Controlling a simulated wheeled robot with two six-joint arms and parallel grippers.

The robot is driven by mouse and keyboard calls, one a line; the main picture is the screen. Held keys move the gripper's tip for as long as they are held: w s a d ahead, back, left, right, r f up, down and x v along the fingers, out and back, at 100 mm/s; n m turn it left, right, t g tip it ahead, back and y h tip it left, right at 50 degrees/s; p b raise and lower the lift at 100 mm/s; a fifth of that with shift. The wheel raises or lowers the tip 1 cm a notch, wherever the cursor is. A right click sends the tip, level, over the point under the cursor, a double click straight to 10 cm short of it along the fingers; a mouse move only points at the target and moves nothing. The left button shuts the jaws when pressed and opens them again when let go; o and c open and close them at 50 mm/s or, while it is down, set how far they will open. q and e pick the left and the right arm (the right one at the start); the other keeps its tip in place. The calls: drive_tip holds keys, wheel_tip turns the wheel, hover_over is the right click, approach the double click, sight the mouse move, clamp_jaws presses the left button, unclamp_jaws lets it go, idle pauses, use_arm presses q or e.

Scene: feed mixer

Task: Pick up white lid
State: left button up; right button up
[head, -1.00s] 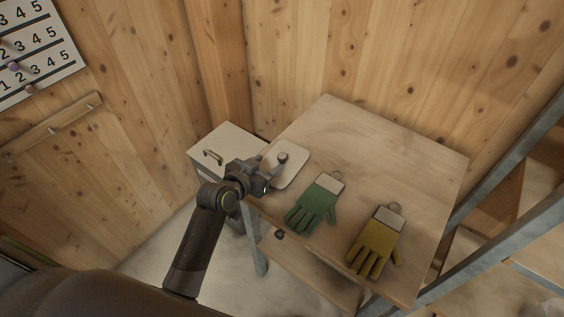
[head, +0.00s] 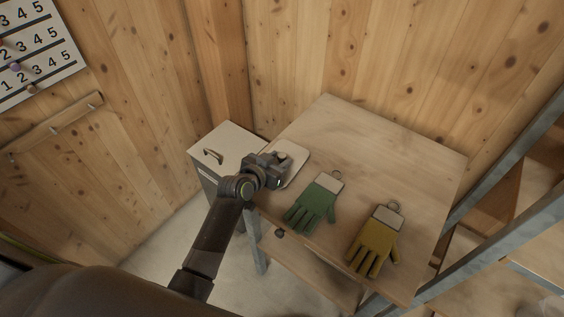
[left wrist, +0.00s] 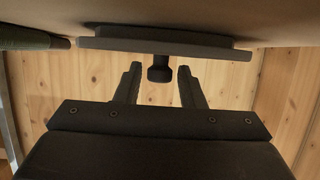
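The white lid (head: 295,173) lies flat at the left edge of the wooden table, partly hidden in the head view by my left gripper (head: 279,160). In the left wrist view the lid (left wrist: 115,43) shows dark, with its knob (left wrist: 159,70) pointing toward my gripper. My left gripper (left wrist: 157,78) is open, its two fingers on either side of the knob's end, with gaps on both sides. My right gripper is not in view.
A green glove (head: 313,205) and a yellow glove (head: 373,247) lie on the wooden table (head: 370,140), right of the lid. A light-topped cabinet (head: 234,140) with a handle stands left of the table. The table's back is clear.

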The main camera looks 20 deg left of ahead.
use_arm(q)
clamp_jaws()
drive_tip(key=shift+r, duration=0.1)
